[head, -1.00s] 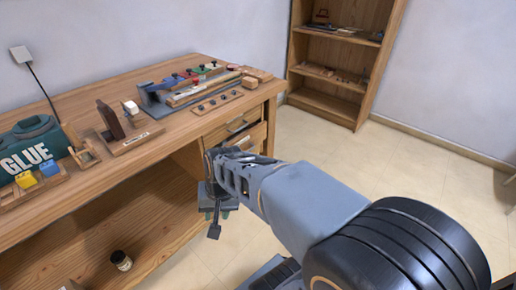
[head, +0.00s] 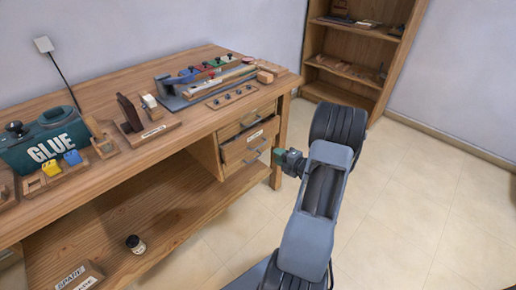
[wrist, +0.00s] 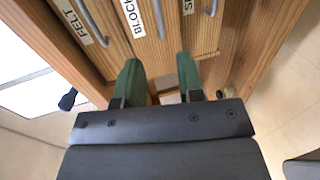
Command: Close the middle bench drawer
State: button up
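The middle bench drawer (head: 238,153) is in the drawer stack at the bench's right end and appears to stick out a little past the drawer above. In the wrist view, the middle drawer front (wrist: 146,42) has a metal handle and a partly visible label reading "BLOCK". My gripper (head: 279,156) is in front of the stack, to the right of the drawer fronts. In the wrist view its two green fingers (wrist: 158,62) are apart with nothing between them, pointing at the fronts. I cannot tell whether they touch the drawer.
The bench top (head: 185,140) holds a green GLUE container (head: 45,143), wooden holders and a tool tray. A bookcase (head: 335,92) is at the back right. The floor (head: 410,210) to the right is clear.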

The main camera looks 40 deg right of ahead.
aim_at(258, 147)
jog(key=b+x, duration=0.3)
jog(key=x, duration=0.9)
jog(key=shift+a, duration=0.1)
grip_shut()
